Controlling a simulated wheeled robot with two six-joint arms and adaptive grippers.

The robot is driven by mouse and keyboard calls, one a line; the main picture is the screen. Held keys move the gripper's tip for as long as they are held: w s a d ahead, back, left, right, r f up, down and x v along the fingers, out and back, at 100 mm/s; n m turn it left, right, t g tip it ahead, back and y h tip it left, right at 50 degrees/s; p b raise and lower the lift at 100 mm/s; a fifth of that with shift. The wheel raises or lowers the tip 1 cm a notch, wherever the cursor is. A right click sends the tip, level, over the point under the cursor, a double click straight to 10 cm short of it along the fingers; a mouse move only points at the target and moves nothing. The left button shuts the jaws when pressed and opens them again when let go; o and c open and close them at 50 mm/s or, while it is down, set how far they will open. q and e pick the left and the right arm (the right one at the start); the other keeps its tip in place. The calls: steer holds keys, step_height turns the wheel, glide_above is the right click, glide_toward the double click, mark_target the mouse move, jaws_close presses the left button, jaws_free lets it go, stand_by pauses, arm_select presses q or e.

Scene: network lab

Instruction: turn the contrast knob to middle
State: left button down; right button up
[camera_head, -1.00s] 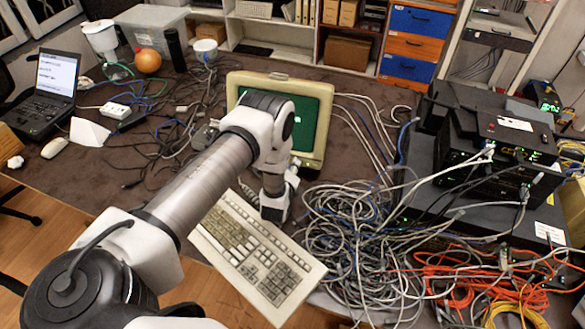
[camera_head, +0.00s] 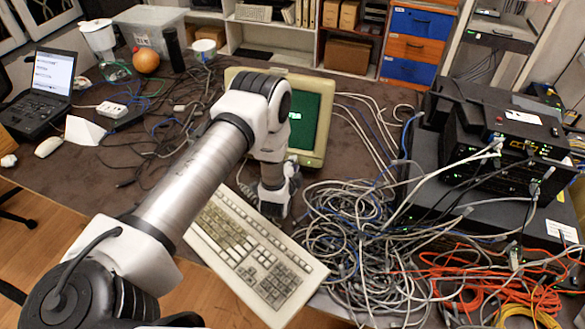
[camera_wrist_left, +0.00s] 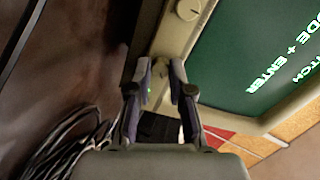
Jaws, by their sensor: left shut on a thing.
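An old beige monitor (camera_head: 317,140) with a green screen stands at the back middle of the desk; my left arm covers its left part in the head view. In the left wrist view its beige bezel (camera_wrist_left: 172,42) and screen (camera_wrist_left: 255,55) with green text show at an angle. One round knob (camera_wrist_left: 188,10) on the bezel is in plain sight near the top edge. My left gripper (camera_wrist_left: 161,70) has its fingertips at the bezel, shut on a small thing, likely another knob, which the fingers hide. The knob labels and its setting cannot be read. My right gripper is not in view.
A beige keyboard (camera_head: 255,255) lies in front of the monitor, below my left wrist. A heap of tangled cables (camera_head: 345,235) lies to the right, beside black network boxes (camera_head: 500,160). A laptop (camera_head: 45,95) and a mouse (camera_head: 50,147) are at the left.

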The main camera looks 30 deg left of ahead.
arm_select(q)
steer(key=n+b, duration=0.1)
steer(key=n, duration=0.1)
steer(key=n+b, duration=0.1)
steer(key=n, duration=0.2)
steer(key=shift+w+r+n, duration=0.1)
steer(key=shift+w+n, duration=0.1)
steer(key=shift+n, duration=0.1)
steer(key=n+b, duration=0.1)
steer(key=n, duration=0.1)
steer(key=shift+r+n+b, duration=0.1)
steer(key=shift+n+b, duration=0.6)
steer(key=shift+n, duration=0.4)
steer(key=shift+r, duration=0.15)
steer(key=c, duration=1)
jaws_free()
steer(key=shift+w, duration=0.1)
steer(key=shift+c, duration=0.2)
steer(key=shift+f, duration=0.25)
step_height(320, 180, up, 10)
steer(key=shift+f, duration=0.1)
steer(key=shift+r, duration=0.2)
